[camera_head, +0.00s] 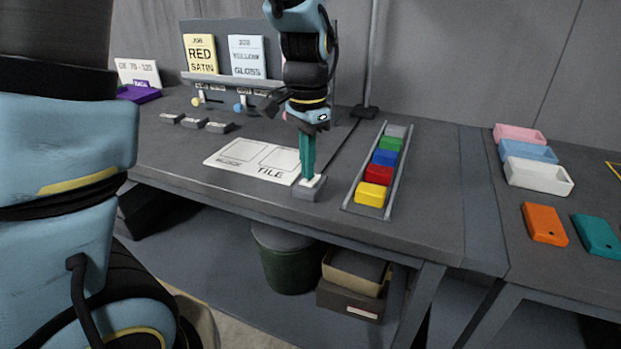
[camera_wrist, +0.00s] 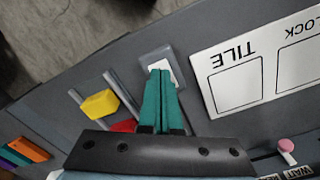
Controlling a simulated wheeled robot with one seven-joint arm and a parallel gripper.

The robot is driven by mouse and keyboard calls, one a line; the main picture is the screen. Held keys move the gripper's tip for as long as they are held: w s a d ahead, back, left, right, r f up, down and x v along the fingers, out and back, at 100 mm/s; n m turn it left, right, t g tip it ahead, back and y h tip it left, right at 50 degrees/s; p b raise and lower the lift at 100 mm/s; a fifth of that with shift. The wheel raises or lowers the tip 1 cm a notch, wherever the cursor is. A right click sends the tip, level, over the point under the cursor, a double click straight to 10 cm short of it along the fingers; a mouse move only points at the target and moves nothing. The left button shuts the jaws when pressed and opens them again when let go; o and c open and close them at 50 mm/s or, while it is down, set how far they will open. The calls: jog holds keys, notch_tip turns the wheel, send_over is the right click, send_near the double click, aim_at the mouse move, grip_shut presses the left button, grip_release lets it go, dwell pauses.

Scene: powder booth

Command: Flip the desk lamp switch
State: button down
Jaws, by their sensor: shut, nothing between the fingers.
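The switch is a small grey box (camera_head: 307,194) with a white top face, at the front edge of the table. It also shows in the wrist view (camera_wrist: 147,57), with its white part partly hidden by my fingers. My gripper (camera_head: 308,177) points down with its teal fingers shut together and empty. In the wrist view the fingertips (camera_wrist: 160,74) overlap the white part of the switch. They are at or just above it; I cannot tell whether they touch. A thin dark pole on a base (camera_head: 365,111) stands behind, perhaps the lamp's stand; no lamp head is visible.
A white tile card (camera_head: 232,161) lies left of the switch. A rail rack (camera_head: 350,203) with several coloured blocks stands close on the right. Small bins (camera_head: 540,175) and orange and teal blocks are farther right. A panel with job cards (camera_head: 201,54) stands behind.

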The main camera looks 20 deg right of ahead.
aim_at(303, 181)
jog(key=shift+f+b, duration=0.35)
jog(key=shift+f, duration=0.3)
jog(key=shift+r, duration=0.1)
notch_tip(303, 181, up, 7)
jog(key=p, duration=0.6)
dwell(0.5)
jog(key=shift+w+a, duration=0.2)
jog(key=shift+a, duration=0.2)
jog(key=a+f+n+t, duration=0.1)
jog(key=a+f+n, duration=0.1)
jog(key=a+n, duration=1.1)
jog(key=a, duration=1.1)
jog(key=shift+w+a+f+t, duration=0.25)
jog(key=shift+w+a+t, duration=0.05)
jog(key=shift+w, duration=0.1)
